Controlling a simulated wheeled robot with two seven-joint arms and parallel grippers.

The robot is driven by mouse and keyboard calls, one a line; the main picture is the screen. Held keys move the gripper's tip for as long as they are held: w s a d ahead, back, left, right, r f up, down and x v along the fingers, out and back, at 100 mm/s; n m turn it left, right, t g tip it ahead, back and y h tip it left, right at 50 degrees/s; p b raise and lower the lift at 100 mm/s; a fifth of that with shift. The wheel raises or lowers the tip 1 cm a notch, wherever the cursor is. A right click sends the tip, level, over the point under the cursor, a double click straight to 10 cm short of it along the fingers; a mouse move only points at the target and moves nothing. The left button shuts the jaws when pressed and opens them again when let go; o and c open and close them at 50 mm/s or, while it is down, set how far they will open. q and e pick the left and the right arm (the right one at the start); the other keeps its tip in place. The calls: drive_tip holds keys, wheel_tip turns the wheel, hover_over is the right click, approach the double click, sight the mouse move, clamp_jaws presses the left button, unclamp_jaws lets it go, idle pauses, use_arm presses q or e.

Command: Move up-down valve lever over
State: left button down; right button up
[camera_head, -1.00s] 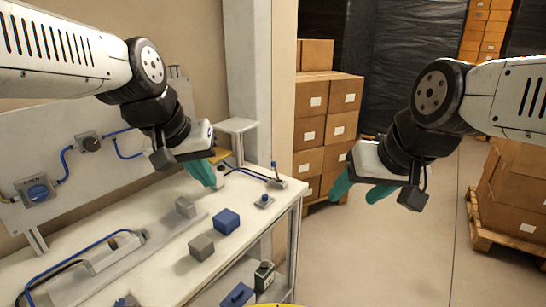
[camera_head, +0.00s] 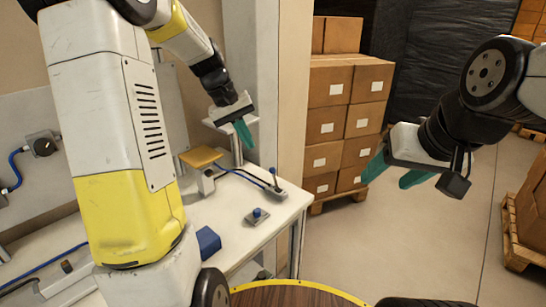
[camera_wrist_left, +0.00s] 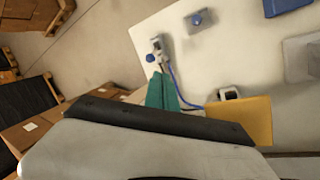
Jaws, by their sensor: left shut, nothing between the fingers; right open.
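A small lever unit with a blue knob on its upright stem (camera_head: 274,178) sits at the table's right edge, with a blue cable running from it. It also shows in the left wrist view (camera_wrist_left: 156,48), just beyond my fingers. It looks like the valve lever. My left gripper (camera_head: 245,138) is shut and empty, fingers pointing down, above and behind the lever. Its teal fingers show together in the wrist view (camera_wrist_left: 162,92), apart from the lever. My right gripper (camera_head: 390,177) is open and empty, off to the right over the floor.
A yellow plate (camera_head: 201,157) on a grey block stands left of the lever. A blue-knobbed plate (camera_head: 257,215) and a blue block (camera_head: 208,241) lie nearer. My left arm hides much of the table. Stacked boxes (camera_head: 345,125) stand behind.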

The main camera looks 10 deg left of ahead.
use_arm(q)
approach(274, 178)
drive_tip(key=f, duration=0.2)
drive_tip(key=w+f, duration=0.1)
drive_tip(key=f, duration=0.1)
drive_tip(key=shift+a+f, duration=0.15)
drive_tip(key=shift+f, duration=0.25)
drive_tip(key=shift+s+r, duration=0.1)
idle(0.4)
drive_tip(key=shift+s+d+r+y, duration=0.1)
drive_tip(key=shift+d+y, duration=0.2)
drive_tip(key=shift+y, duration=0.1)
drive_tip(key=shift+s+d+t, duration=0.1)
drive_tip(key=shift+d+t, duration=0.1)
drive_tip(key=shift+t, duration=0.1)
drive_tip(key=shift+s+d+r+m+t+y, duration=0.2)
drive_tip(key=shift+s+d+t+y, duration=0.25)
drive_tip(key=shift+d+y, duration=0.25)
drive_tip(key=shift+s+d+r+m+t+y, duration=0.1)
drive_tip(key=shift+s+d+m+t+y, duration=0.2)
drive_tip(key=shift+s+d+y, duration=0.4)
drive_tip(key=shift+d+r, duration=0.1)
drive_tip(key=shift+d, duration=0.15)
